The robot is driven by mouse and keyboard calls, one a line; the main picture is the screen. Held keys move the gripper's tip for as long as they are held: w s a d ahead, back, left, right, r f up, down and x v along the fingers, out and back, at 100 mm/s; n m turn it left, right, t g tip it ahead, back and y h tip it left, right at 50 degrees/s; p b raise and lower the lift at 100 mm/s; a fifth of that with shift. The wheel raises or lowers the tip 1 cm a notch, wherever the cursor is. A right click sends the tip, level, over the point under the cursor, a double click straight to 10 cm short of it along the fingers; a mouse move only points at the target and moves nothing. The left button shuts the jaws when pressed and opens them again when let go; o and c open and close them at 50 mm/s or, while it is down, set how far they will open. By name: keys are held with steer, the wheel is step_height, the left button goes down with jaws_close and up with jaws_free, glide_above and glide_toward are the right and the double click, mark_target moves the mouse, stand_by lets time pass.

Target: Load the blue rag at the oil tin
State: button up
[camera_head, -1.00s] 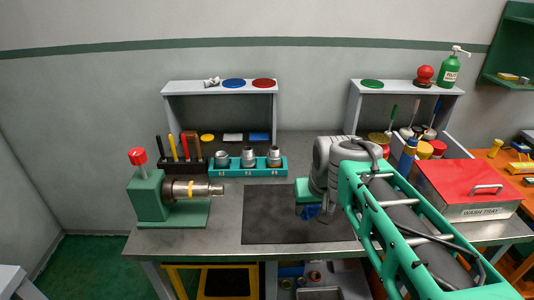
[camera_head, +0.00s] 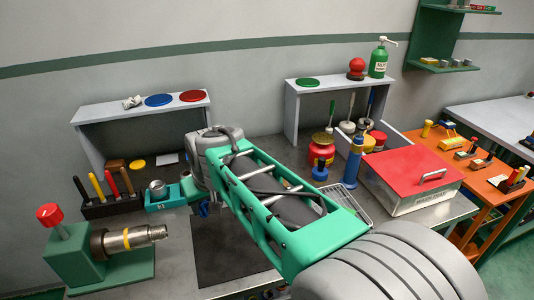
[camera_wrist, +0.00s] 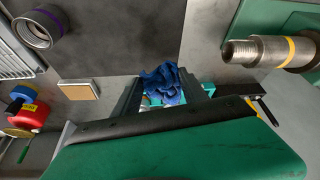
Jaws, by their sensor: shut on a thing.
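The crumpled blue rag (camera_wrist: 163,82) is pinched between the two dark fingers of my gripper (camera_wrist: 164,94) in the wrist view, held above the bench. In the head view only a bit of blue, likely the rag (camera_head: 204,209), shows under my arm, which hides most of the gripper. A red tin with a yellow band (camera_head: 321,150), which looks like the oil tin, stands on the bench near the right shelf, right of my gripper. It seems to show also at the left edge of the wrist view (camera_wrist: 32,118). A blue-topped item stands close before it.
A blue bottle (camera_head: 352,163) and a red-lidded wash tray (camera_head: 410,172) stand right of the tin. A wire rack (camera_head: 351,205) lies in front. The dark mat (camera_head: 225,262) is partly hidden by my arm.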

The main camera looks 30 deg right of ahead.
steer(key=w+d+f+m+h+p, duration=0.15)
steer(key=w+d+p, duration=0.25)
steer(key=d, duration=0.9)
steer(key=w+d+f+m+p, duration=0.25)
steer(key=w+d, duration=0.25)
steer(key=d, duration=0.9)
steer(key=shift+s+f+b, duration=0.2)
steer(key=shift+f+b, duration=1.05)
steer(key=shift+f, duration=1.3)
steer(key=shift+a+f+b, duration=0.1)
steer(key=shift+f+b, duration=0.3)
steer(key=shift+f, duration=0.2)
step_height(320, 180, up, 7)
steer(key=p, duration=0.3)
steer(key=shift+p, duration=0.35)
